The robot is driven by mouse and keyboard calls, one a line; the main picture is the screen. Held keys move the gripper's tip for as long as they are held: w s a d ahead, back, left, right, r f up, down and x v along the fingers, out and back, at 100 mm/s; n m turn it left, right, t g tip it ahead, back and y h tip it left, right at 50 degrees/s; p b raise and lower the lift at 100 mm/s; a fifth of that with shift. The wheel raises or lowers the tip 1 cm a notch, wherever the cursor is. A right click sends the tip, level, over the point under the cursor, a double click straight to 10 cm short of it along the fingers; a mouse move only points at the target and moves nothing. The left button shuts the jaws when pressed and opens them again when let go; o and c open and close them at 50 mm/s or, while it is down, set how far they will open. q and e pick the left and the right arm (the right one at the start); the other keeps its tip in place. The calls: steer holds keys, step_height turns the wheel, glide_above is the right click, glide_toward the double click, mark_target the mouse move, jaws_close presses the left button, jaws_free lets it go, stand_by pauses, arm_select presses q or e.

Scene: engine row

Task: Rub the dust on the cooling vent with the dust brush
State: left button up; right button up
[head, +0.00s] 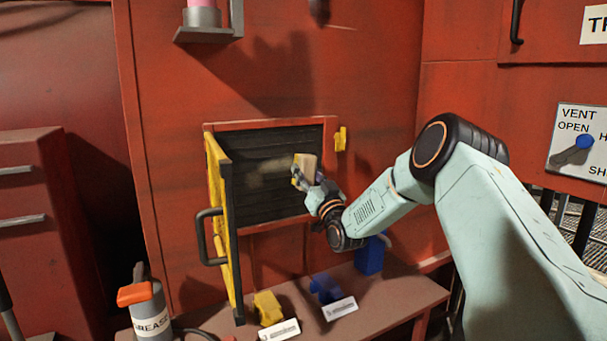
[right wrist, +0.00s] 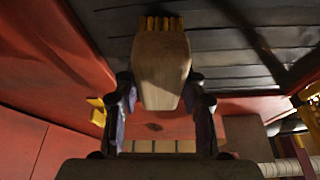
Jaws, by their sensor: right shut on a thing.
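The cooling vent (head: 255,195) is a dark slatted panel in a red frame on the red wall. A pale, dusty smear (head: 268,176) shows on its slats, left of the brush. My right gripper (head: 309,181) is shut on the dust brush (head: 309,163), at the right part of the vent. In the right wrist view the brush (right wrist: 160,70) has a wooden body between the fingers (right wrist: 163,108), and yellow bristles (right wrist: 163,23) in front of the dark slats (right wrist: 240,45). I cannot tell whether the bristles touch the slats. My left gripper is not in view.
The yellow vent door (head: 218,210) stands open at the left with a black handle (head: 208,238). Below is a shelf (head: 390,300) with yellow (head: 267,307) and blue (head: 325,288) blocks. A grease can (head: 149,310) stands at lower left. A vent lever (head: 572,150) is at right.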

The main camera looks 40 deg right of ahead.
steer(key=shift+r+p, duration=0.5)
steer(key=shift+r, duration=0.45)
steer(key=shift+w+a+f+b, duration=0.1)
steer(key=shift+w+a+b, duration=0.15)
steer(key=shift+a, duration=0.75)
steer(key=shift+w+a+f+b, duration=0.1)
steer(key=shift+w+a, duration=0.15)
steer(key=shift+a, duration=0.7)
steer(key=shift+w+a+r+b, duration=0.1)
steer(key=shift+w+a+b, duration=0.1)
steer(key=shift+a, duration=0.4)
steer(key=shift+w+a+f+b, duration=0.1)
steer(key=shift+a+b, duration=0.15)
steer(key=shift+a, duration=0.35)
steer(key=shift+w+a+r+b, duration=0.1)
steer(key=shift+w+a+b, duration=0.1)
steer(key=shift+a, duration=0.4)
steer(key=shift+w+a+b, duration=0.25)
steer(key=shift+a+b, duration=0.1)
steer(key=shift+a, duration=0.9)
steer(key=shift+w+a+b, duration=0.25)
steer(key=shift+a+b, duration=0.05)
steer(key=shift+a, duration=0.9)
steer(key=shift+w+a+b, duration=0.25)
steer(key=shift+a+b, duration=0.1)
steer(key=shift+a, duration=0.9)
steer(key=shift+s, duration=0.1)
